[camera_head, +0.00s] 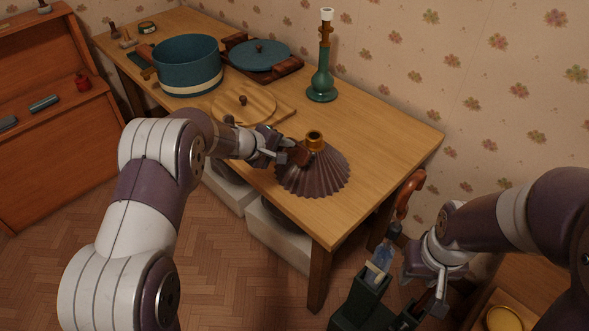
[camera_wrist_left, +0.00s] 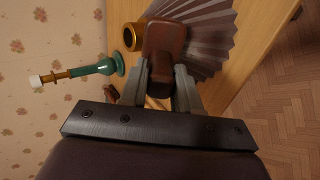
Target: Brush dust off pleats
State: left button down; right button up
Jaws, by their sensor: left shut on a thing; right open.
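The pleated brown lampshade (camera_head: 313,178) stands near the front edge of the wooden table, with a brass collar (camera_head: 315,140) on top. In the left wrist view its pleats (camera_wrist_left: 205,30) and brass collar (camera_wrist_left: 133,36) show behind my gripper. My left gripper (camera_head: 287,154) is shut on a brown wooden block (camera_wrist_left: 165,50), held at the shade's upper left beside the collar. The block's underside is hidden, so I cannot tell whether it has bristles or touches the pleats. My right gripper (camera_head: 425,272) is open beside a dark green holder (camera_head: 362,303) and an orange-brown handle (camera_head: 409,193).
A teal pot (camera_head: 187,65), a teal lidded pan (camera_head: 262,55), a round wooden lid (camera_head: 243,104) on a board and a green lamp base (camera_head: 322,84) stand on the table (camera_head: 385,132). Pale boxes (camera_head: 279,238) sit below. The table's right end is clear.

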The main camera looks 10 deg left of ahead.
pick_arm(q)
jog(key=shift+a, duration=0.1)
jog(key=shift+w+d+f, duration=0.35)
jog(key=shift+w, duration=0.1)
jog(key=shift+w+d+f, duration=0.15)
jog(key=shift+f, duration=0.05)
dwell(0.3)
jog(key=s+a+f, duration=0.4)
jog(key=s+f, duration=0.1)
jog(key=s, duration=0.1)
jog(key=shift+s+a+f, duration=0.15)
jog(key=shift+a+f, duration=0.2)
jog(key=shift+f, duration=0.05)
dwell(0.4)
